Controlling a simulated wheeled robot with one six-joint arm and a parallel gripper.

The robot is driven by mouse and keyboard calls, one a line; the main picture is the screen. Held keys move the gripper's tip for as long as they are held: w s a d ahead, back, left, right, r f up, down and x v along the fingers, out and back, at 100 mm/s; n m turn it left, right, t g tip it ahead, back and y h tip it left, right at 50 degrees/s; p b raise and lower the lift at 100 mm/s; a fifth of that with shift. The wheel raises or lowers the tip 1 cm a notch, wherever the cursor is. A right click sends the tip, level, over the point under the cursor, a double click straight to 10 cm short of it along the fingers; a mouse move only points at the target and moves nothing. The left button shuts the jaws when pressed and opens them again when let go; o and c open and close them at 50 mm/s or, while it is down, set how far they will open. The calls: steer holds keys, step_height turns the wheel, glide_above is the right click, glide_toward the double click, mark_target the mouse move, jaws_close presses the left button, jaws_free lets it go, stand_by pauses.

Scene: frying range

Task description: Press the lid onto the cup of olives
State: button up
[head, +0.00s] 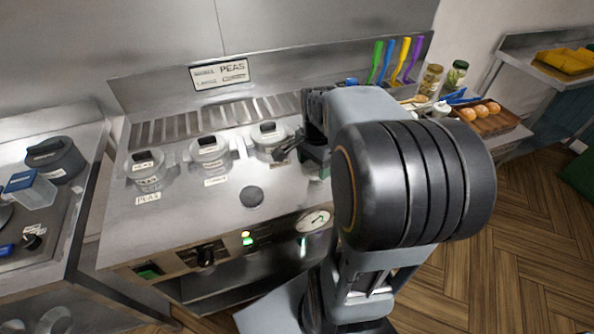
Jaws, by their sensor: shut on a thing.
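Several cups stand in a row on the steel range top: a left cup (147,173), a middle cup (210,153) and a right cup (270,138). I cannot read which one holds the olives. My gripper (287,149) is at the right end of the row, close beside the right cup. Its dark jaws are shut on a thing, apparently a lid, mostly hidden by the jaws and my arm. Whether it touches a cup cannot be told.
A dark round disc (252,197) lies on the range top in front of the cups. Coloured utensils (395,60), jars (431,79) and a tray (505,121) of round orange-brown items stand right. My arm hides the range's right part.

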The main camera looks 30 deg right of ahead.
steer(key=s+d+r, duration=0.2)
steer(key=s+d, duration=0.2)
steer(key=w+b, duration=0.3)
steer(key=w, duration=0.5)
steer(key=shift+s+f+b, duration=0.15)
steer(key=shift+f+b, duration=1.2)
steer(key=shift+b, duration=0.05)
steer(key=shift+s+f+b, duration=0.15)
steer(key=shift+f+b, duration=1.2)
steer(key=shift+p, duration=0.3)
steer(key=shift+f, duration=0.15)
stand_by(0.6)
steer(key=o, duration=1)
